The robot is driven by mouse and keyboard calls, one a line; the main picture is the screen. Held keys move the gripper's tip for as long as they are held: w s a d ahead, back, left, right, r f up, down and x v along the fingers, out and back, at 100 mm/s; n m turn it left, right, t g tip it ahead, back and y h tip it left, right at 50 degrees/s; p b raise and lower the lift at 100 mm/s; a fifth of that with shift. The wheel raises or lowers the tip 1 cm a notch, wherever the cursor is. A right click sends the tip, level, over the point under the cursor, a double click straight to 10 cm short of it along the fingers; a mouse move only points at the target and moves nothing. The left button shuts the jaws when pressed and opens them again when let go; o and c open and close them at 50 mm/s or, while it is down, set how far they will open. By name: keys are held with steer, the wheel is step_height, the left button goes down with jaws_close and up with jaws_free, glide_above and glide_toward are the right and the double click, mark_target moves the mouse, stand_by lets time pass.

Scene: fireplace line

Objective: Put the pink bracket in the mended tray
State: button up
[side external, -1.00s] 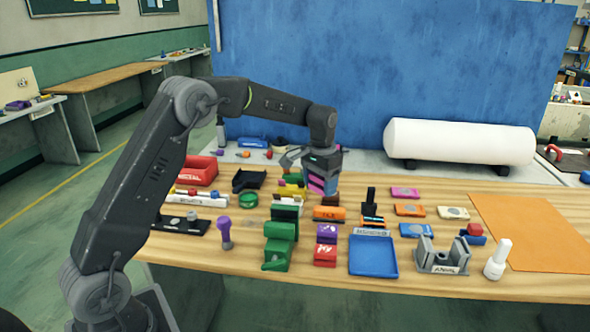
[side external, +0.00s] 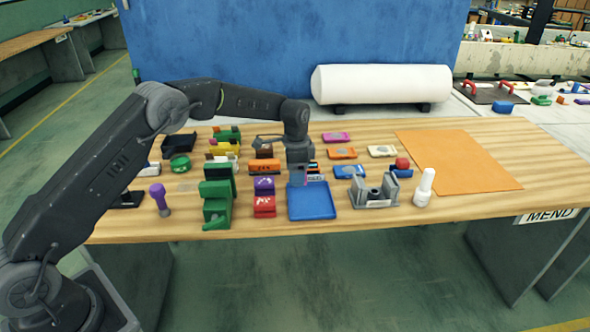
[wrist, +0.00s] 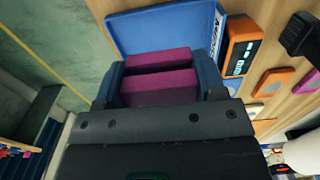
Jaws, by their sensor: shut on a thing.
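My gripper (side external: 299,180) points down over the back left part of the blue tray (side external: 314,206) with a label along its back edge. In the wrist view my gripper (wrist: 158,80) is shut on the pink bracket (wrist: 160,92), whose magenta surfaces show between the two fingers. The blue tray (wrist: 150,32) lies beyond the fingers in that view and its visible floor is empty. The bracket is mostly hidden by my gripper in the side view. I cannot tell its exact height above the tray.
Red and purple blocks (side external: 264,206) and a green stepped piece (side external: 216,208) stand left of the tray. A grey fixture (side external: 374,194) and a white bottle (side external: 425,188) stand to its right. An orange mat (side external: 458,162) lies bare at the right.

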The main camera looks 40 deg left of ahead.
mark_target(296, 202)
steer(key=shift+f, duration=3.6)
steer(key=shift+f, duration=0.55)
steer(key=o, duration=0.6)
steer(key=shift+o, duration=0.2)
steer(key=o, duration=0.5)
steer(key=shift+c, duration=1.3)
steer(key=shift+r, duration=3.05)
